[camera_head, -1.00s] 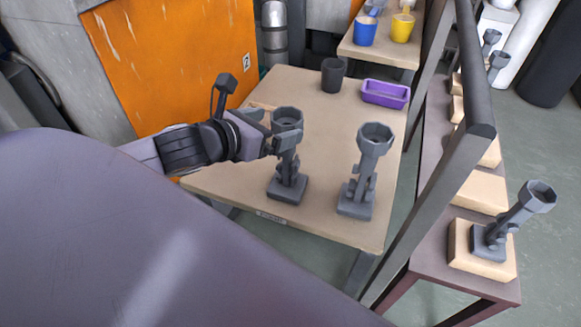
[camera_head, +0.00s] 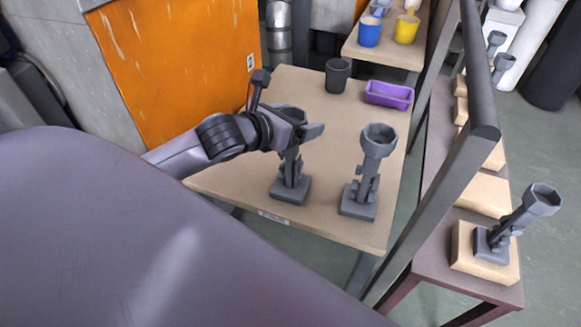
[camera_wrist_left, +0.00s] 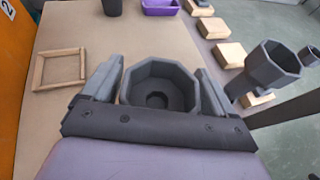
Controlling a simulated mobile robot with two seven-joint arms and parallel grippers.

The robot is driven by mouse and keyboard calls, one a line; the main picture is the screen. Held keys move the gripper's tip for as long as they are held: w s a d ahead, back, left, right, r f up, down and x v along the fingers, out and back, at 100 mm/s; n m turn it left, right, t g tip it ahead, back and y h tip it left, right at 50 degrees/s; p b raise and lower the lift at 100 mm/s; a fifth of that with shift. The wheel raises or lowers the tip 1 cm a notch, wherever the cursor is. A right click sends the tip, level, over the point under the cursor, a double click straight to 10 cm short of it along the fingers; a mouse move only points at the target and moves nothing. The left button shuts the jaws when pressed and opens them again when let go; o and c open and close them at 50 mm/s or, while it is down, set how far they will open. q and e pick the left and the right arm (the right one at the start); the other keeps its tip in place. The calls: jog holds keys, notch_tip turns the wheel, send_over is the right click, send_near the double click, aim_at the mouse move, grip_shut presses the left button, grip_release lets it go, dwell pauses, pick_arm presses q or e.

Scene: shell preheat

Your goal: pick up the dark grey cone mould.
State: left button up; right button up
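A dark grey tapered cup (camera_head: 338,75), which fits the name cone mould, stands upright at the back of the beige table. Its lower part shows at the top edge of the left wrist view (camera_wrist_left: 112,7). My left gripper (camera_head: 303,122) is well in front of this cup, over the left grey stand (camera_head: 290,187). In the left wrist view, my left gripper's fingers (camera_wrist_left: 158,75) are spread on either side of that stand's eight-sided cup (camera_wrist_left: 160,88). They look open; I cannot tell whether they touch it. My right gripper is not in view.
A second grey stand (camera_head: 362,200) is right of my left gripper. A purple tray (camera_head: 389,95) is beside the dark cup. A light wooden frame (camera_wrist_left: 60,70) lies left on the table. A dark rail (camera_head: 440,190) borders the right side. The table's middle is largely clear.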

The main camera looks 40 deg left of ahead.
pick_arm(q)
grip_shut()
jog(key=shift+r, duration=0.1)
